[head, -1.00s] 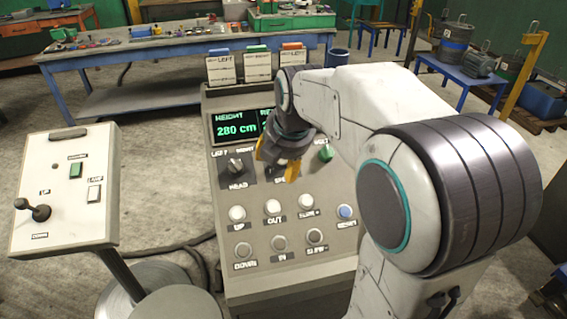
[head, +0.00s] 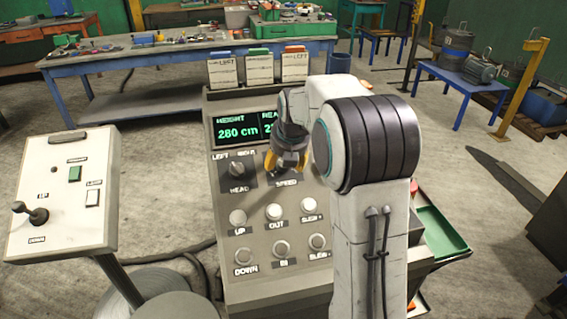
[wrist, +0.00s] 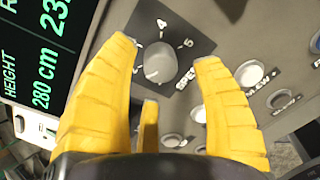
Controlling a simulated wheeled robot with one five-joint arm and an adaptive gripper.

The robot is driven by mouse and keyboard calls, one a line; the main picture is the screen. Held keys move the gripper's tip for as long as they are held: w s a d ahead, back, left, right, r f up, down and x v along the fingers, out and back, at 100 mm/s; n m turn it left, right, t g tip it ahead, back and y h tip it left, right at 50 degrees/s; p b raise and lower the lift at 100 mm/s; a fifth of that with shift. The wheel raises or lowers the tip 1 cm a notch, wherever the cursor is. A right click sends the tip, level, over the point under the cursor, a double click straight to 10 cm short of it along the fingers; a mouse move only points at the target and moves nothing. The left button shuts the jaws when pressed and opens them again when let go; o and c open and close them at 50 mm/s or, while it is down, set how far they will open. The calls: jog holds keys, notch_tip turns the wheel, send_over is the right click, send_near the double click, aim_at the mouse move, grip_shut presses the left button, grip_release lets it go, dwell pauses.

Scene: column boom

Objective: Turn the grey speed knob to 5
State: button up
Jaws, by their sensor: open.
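The grey speed knob (wrist: 160,62) shows in the wrist view on a dark plate marked with 4 and 5. I cannot tell for sure which number it points to. In the head view it is hidden behind my gripper (head: 286,163), which hangs over the SPEED label (head: 286,183). In the wrist view my gripper (wrist: 166,54) has its yellow fingers spread, with the knob seen beyond and between the tips. The fingers look apart from the knob.
The HEAD knob (head: 237,169) sits left of my gripper. Several round buttons, including OUT (head: 274,211), lie below it. The display (head: 238,129) above reads 280 cm. A lever box (head: 62,195) stands left. My arm covers the panel's right side.

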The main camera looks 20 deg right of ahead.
aim_at(283, 171)
jog(key=shift+x, duration=1.65)
jog(key=c, duration=1.2)
jog(key=shift+f+m+b, duration=0.3)
jog(key=shift+m+b, duration=0.3)
jog(key=shift+b, duration=0.4)
grip_shut()
jog(key=shift+s+r+m+b, duration=0.1)
jog(key=shift+r+m+b, duration=0.1)
jog(key=shift+m+b, duration=0.7)
jog(key=o, duration=1.2)
grip_release()
jog(key=shift+r, duration=0.1)
